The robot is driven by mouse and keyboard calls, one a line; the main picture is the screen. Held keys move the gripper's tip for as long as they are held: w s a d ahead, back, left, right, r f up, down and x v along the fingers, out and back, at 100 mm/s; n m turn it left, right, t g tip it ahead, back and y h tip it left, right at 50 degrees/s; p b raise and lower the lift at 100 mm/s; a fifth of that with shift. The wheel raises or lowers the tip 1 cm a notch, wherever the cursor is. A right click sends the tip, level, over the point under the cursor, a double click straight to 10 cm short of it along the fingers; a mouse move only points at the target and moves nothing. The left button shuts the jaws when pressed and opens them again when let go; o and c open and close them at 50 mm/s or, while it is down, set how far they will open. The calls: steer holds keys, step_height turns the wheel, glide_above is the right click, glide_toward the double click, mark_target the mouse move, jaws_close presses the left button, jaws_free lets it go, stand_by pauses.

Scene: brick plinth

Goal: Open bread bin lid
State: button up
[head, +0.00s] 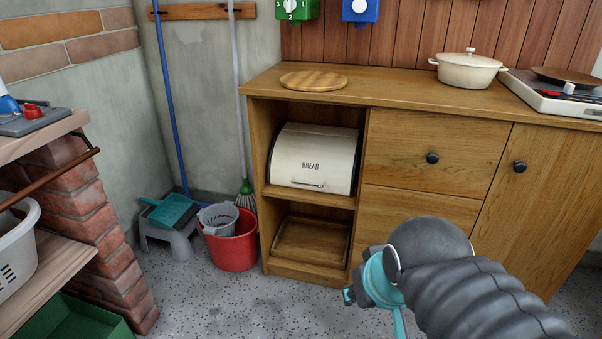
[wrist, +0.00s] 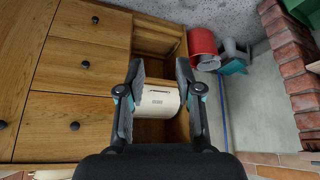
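The cream bread bin (head: 318,146) sits in the upper open shelf of the wooden cabinet. Its curved front lid, marked BREAD, is down, with a metal handle (head: 308,184) along its lower edge. In the wrist view the bin (wrist: 158,107) and its handle (wrist: 160,91) appear between my gripper's fingers. My gripper (wrist: 161,70) is open and empty, its two fingers apart. In the head view my gripper (head: 352,295) is low in front of the cabinet, apart from the bin; my arm hides part of it.
The cabinet (head: 437,142) has drawers and a door with dark knobs right of the bin. A lower shelf holds a wooden tray (head: 312,240). A red bucket (head: 232,250) and a broom stand left of the cabinet. Speckled floor in front is clear.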

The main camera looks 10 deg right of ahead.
steer(key=w+f+m+t+b, duration=0.2)
steer(key=w+f+m+b, duration=0.45)
steer(key=w+f, duration=2.55)
steer(key=w+r+m+t+p, duration=0.1)
steer(key=w+m+t+p, duration=0.1)
steer(key=w+m+t, duration=0.45)
steer(key=w+r+m+t, duration=0.2)
steer(key=w+r+m, duration=0.1)
steer(key=r, duration=0.3)
steer(key=w+r+m+t, duration=0.2)
steer(key=w+r, duration=0.2)
steer(key=r, duration=0.3)
steer(key=w, duration=0.8)
steer(key=w+d+p, duration=0.1)
steer(key=w, duration=0.3)
steer(key=shift+w+d+f, duration=0.1)
steer(key=shift+w+f, duration=0.2)
steer(key=shift+w, duration=0.1)
